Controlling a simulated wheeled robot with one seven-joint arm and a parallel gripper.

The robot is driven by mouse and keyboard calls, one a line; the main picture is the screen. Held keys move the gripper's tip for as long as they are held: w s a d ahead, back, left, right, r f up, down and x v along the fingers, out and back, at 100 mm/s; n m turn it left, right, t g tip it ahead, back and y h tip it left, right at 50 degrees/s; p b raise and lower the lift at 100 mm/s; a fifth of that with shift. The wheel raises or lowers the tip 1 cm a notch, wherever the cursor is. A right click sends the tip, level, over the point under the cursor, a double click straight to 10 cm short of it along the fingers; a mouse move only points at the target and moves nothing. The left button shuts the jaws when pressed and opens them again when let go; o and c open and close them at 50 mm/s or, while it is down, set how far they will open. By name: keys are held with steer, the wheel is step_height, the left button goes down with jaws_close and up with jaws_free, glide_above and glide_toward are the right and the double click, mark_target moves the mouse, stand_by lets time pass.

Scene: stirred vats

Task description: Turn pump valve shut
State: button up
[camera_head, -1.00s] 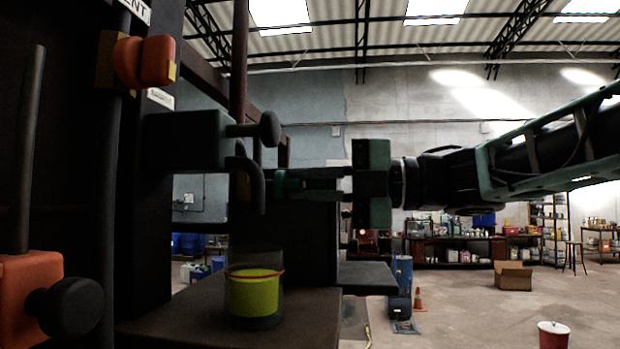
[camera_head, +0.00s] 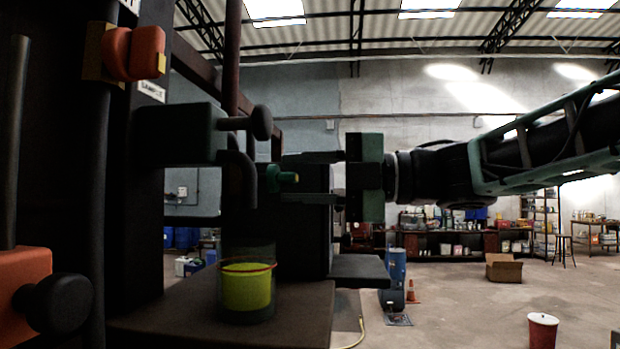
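A small green knob (camera_head: 282,179) shows at the side of a dark block, just right of the tap spout. My gripper (camera_head: 290,178) reaches in from the right, fingers apart, one above and one below the knob's level. There is a gap between each finger and the knob, and the gripper holds nothing. A black-knobbed tap (camera_head: 262,122) beside a "SAMPLE" label sits to the upper left. An orange valve handle (camera_head: 146,53) is above it. No readable label names the pump valve in view.
A clear vessel with yellow-green liquid (camera_head: 247,287) stands on a dark shelf (camera_head: 190,322) below the spout. A second orange part with a black knob (camera_head: 62,304) is at the lower left. Open floor lies to the right, with a red bin (camera_head: 542,331).

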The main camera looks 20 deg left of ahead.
steer(key=b+v, duration=0.7)
steer(key=v, duration=1)
steer(key=shift+d+b, duration=0.2)
steer(key=shift+b, duration=0.1)
steer(key=shift+w, duration=0.15)
